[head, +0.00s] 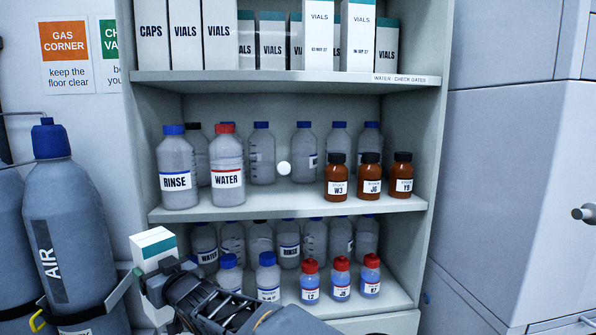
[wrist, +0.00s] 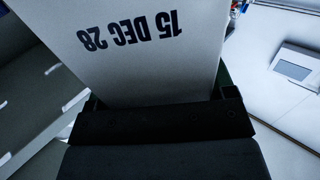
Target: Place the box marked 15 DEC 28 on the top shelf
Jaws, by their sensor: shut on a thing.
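The box marked 15 DEC 28 (wrist: 140,55) fills the upper middle of the wrist view, its print upside down. My gripper (wrist: 150,105) is shut on it. In the head view the held box (head: 153,244) shows as a small white box with a teal band, tilted, at the lower left in front of the shelving. My gripper (head: 160,275) is just below it there. The top shelf (head: 280,77) holds white boxes marked CAPS and VIALS, standing in a row. The held box is well below this shelf and to its left.
The middle shelf (head: 290,205) holds clear bottles and several brown bottles (head: 370,176). The lower shelf holds more bottles, some red-capped (head: 341,278). A gas cylinder marked AIR (head: 65,230) stands left of the shelving. A grey cabinet (head: 515,180) stands at right.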

